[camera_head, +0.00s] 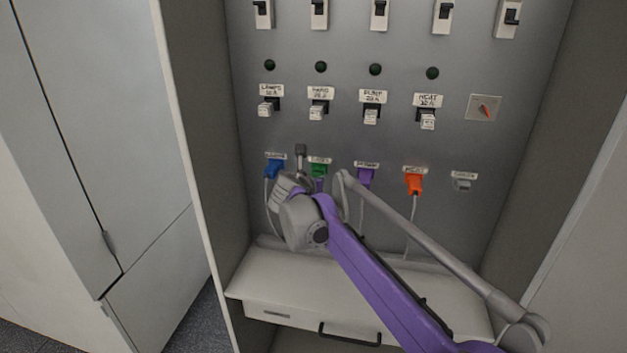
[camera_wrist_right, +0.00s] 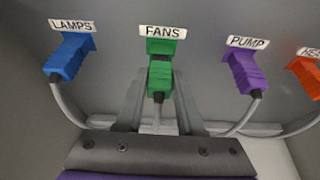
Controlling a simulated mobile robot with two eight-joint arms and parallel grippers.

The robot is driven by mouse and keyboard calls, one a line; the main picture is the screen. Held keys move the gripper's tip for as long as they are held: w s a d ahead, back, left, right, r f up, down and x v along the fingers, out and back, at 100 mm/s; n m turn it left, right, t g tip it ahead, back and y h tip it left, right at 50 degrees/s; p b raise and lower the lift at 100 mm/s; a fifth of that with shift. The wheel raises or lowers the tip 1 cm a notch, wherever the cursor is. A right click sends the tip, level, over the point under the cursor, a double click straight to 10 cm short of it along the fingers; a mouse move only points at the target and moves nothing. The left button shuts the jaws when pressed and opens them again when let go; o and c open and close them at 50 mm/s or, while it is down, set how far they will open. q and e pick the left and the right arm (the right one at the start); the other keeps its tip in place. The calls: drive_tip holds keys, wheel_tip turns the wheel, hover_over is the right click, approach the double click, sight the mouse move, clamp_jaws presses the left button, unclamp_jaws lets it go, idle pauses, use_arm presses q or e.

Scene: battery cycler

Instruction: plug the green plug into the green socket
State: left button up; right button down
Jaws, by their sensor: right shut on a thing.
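The green plug (camera_head: 319,169) is at the panel just below a small white label. In the right wrist view the green plug (camera_wrist_right: 161,78) sits directly under the FANS label, with its grey cable hanging down. My left gripper is not in view.
A blue plug (camera_wrist_right: 70,58) is to the left, a purple plug (camera_wrist_right: 246,72) and an orange plug (camera_head: 414,183) to the right, each with a cable. A grey socket (camera_head: 463,184) is far right. Switches line the panel above. A white ledge (camera_head: 270,280) is below; cabinet walls flank both sides.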

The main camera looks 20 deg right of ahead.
drive_tip(key=shift+w+d, duration=0.4)
drive_tip(key=shift+w, duration=0.25)
idle(0.6)
drive_tip(key=shift+c, duration=2.2)
unclamp_jaws()
drive_tip(key=shift+s, duration=0.1)
drive_tip(key=v, duration=1.1)
drive_tip(key=s+a+f+m+g+y, duration=0.1)
drive_tip(key=s+f+m+g+y, duration=0.2)
drive_tip(key=s+f+m, duration=1.1)
drive_tip(key=s+a+f+m+g+y, duration=0.1)
drive_tip(key=s+f+m+g+y, duration=0.2)
drive_tip(key=s+f+m, duration=1.1)
drive_tip(key=s+m+y, duration=0.1)
drive_tip(key=s, duration=0.4)
drive_tip(key=shift+s+a+f+m+b, duration=0.25)
drive_tip(key=shift+s+f+m+b, duration=0.05)
drive_tip(key=shift+s+f+b, duration=0.1)
